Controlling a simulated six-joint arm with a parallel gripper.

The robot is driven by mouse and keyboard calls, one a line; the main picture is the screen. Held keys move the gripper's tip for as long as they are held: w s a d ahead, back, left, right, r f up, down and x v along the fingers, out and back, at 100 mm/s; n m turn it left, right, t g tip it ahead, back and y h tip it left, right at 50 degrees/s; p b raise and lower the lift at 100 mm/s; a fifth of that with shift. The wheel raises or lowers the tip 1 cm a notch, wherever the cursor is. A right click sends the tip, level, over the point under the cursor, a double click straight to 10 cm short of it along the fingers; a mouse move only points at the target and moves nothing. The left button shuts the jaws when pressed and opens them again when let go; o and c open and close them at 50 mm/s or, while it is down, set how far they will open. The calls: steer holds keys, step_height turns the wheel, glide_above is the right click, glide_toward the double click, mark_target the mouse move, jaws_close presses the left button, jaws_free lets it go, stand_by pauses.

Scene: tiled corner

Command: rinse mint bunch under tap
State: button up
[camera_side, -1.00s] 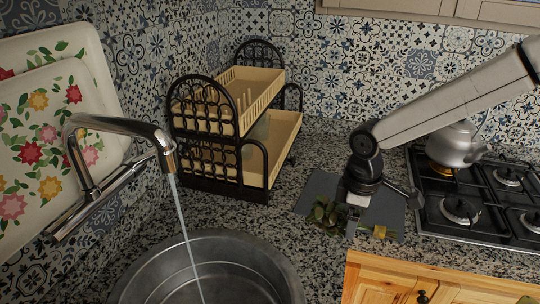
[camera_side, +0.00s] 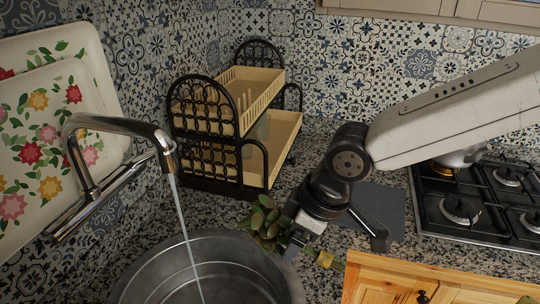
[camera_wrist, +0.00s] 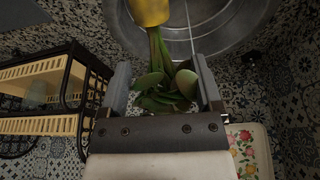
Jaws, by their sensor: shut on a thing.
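The mint bunch (camera_side: 264,222) is green and leafy, with a yellow piece (camera_side: 328,259) at its stem end. My gripper (camera_side: 298,236) is shut on it and holds it above the counter, just right of the sink rim. In the wrist view the leaves (camera_wrist: 163,92) sit between the fingers, and the yellow piece (camera_wrist: 148,12) is at the top. The chrome tap (camera_side: 140,128) is at the left, and a thin water stream (camera_side: 182,215) runs from it into the round metal sink (camera_side: 205,240). The bunch is to the right of the stream, apart from it.
A dark two-tier dish rack (camera_side: 215,140) stands behind the sink. A grey slab (camera_side: 385,203) lies bare on the counter, left of the stove (camera_side: 480,205) with its kettle (camera_side: 460,158). Floral trays (camera_side: 45,140) lean at the left wall.

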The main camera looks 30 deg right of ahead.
mark_target(275, 253)
steer(key=shift+t+y, duration=0.4)
steer(key=shift+t, duration=0.1)
steer(key=s+a+r, duration=0.1)
steer(key=a, duration=0.1)
steer(key=s+a+r, duration=0.1)
steer(key=a, duration=0.1)
steer(key=s+a+r, duration=0.1)
steer(key=a, duration=0.1)
steer(key=shift+s, duration=0.2)
steer(key=shift+w+f, duration=0.1)
steer(key=w+a+f, duration=0.2)
steer(key=w+a, duration=0.7)
steer(key=w, duration=0.2)
steer(key=shift+w, duration=0.3)
steer(key=shift+f, duration=0.1)
steer(key=shift+w+d, duration=0.35)
stand_by(0.8)
steer(key=shift+s+d, duration=0.1)
steer(key=shift+s+d, duration=0.75)
steer(key=shift+s, duration=0.2)
steer(key=shift+s+d, duration=0.7)
steer(key=shift+s, duration=0.25)
